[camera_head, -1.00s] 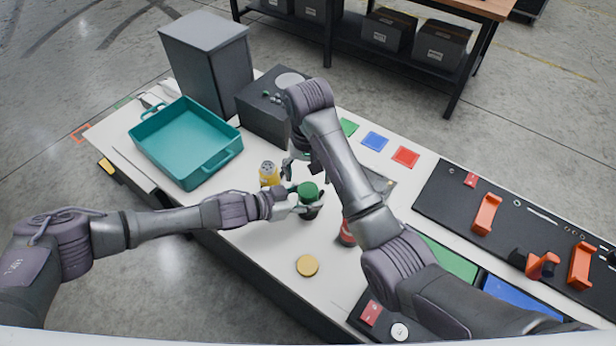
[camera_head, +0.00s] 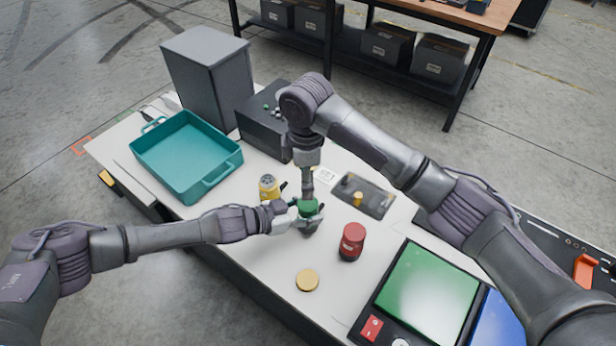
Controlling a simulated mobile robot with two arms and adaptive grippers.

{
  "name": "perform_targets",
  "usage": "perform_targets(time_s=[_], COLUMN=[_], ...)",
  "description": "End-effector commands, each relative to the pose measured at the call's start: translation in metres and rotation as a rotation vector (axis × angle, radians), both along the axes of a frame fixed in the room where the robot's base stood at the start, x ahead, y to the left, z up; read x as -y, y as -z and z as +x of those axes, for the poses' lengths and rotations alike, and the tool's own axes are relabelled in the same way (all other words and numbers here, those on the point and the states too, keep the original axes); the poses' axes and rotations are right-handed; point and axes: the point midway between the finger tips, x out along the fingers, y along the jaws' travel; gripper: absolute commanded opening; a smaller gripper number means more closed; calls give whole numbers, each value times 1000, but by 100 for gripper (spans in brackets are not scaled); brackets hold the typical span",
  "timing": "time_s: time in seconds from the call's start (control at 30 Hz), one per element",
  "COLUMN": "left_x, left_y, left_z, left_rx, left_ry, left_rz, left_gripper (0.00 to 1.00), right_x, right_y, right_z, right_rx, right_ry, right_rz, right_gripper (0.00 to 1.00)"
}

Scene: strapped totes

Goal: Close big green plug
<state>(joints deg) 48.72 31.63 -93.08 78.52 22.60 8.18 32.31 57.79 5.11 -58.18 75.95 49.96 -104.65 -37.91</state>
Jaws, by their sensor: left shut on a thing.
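The big green plug (camera_head: 308,206) is a dark body with a green top, standing on the white table near its middle. My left gripper (camera_head: 303,219) is shut on it, with light fingers around its sides from the left. My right gripper (camera_head: 307,193) points straight down over the green top and appears to meet it. Its fingertips are too small and partly hidden to tell whether they are open.
A yellow can (camera_head: 268,188) stands close behind the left gripper. A red can (camera_head: 351,242) stands to the right, and a yellow disc (camera_head: 307,280) lies in front. A teal tray (camera_head: 222,172), black box (camera_head: 262,127) and green-and-blue panel (camera_head: 428,290) surround the area.

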Motion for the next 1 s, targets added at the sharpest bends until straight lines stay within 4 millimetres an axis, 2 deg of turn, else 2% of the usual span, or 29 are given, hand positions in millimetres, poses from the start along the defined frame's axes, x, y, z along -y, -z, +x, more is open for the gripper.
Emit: perform_targets(time_s=[0.17, 0.57, 1.0], left_x=[0, 0, 0], left_y=[0, 0, 0], left_z=[0, 0, 0], left_rx=[0, 0, 0], left_ry=[-1, 0, 0], left_rz=[0, 0, 0], left_gripper=[0, 0, 0], right_x=[4, 4, 4], right_y=[1, 6, 68], right_z=[-2, -3, -3], right_rx=[-14, -16, -17], right_ry=[-92, -92, -91], right_rz=[-6, -6, -6], right_gripper=[75, 75, 75])
